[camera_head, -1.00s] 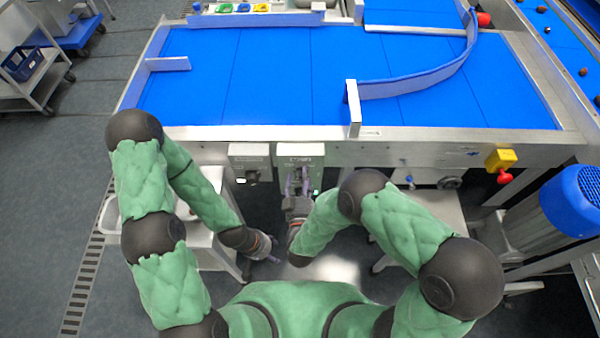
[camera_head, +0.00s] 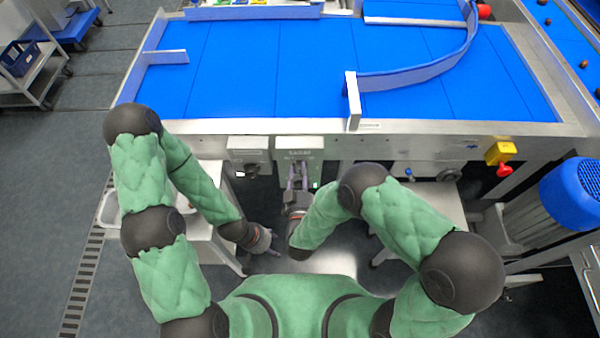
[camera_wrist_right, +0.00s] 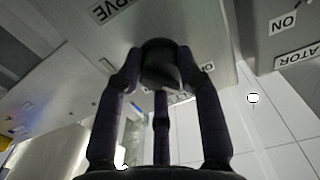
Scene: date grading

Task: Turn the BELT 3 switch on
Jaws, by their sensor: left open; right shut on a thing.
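My right gripper (camera_head: 298,184) is at the front of the middle switch box (camera_head: 299,142) under the belt's front rail. In the right wrist view its fingers are shut around a dark knob (camera_wrist_right: 160,64) on a grey panel. I cannot read "BELT 3" anywhere. My left gripper (camera_head: 268,248) hangs low, open and empty, apart from the boxes. The knob is hidden by my gripper in the head view.
A second switch box (camera_head: 248,143) is just left. In the wrist view a neighbouring panel shows "ON" (camera_wrist_right: 284,22) and a label ending in "ATOR". The blue belt (camera_head: 235,75) lies above. A yellow-and-red emergency stop (camera_head: 500,155) and blue motor (camera_head: 572,200) are at right.

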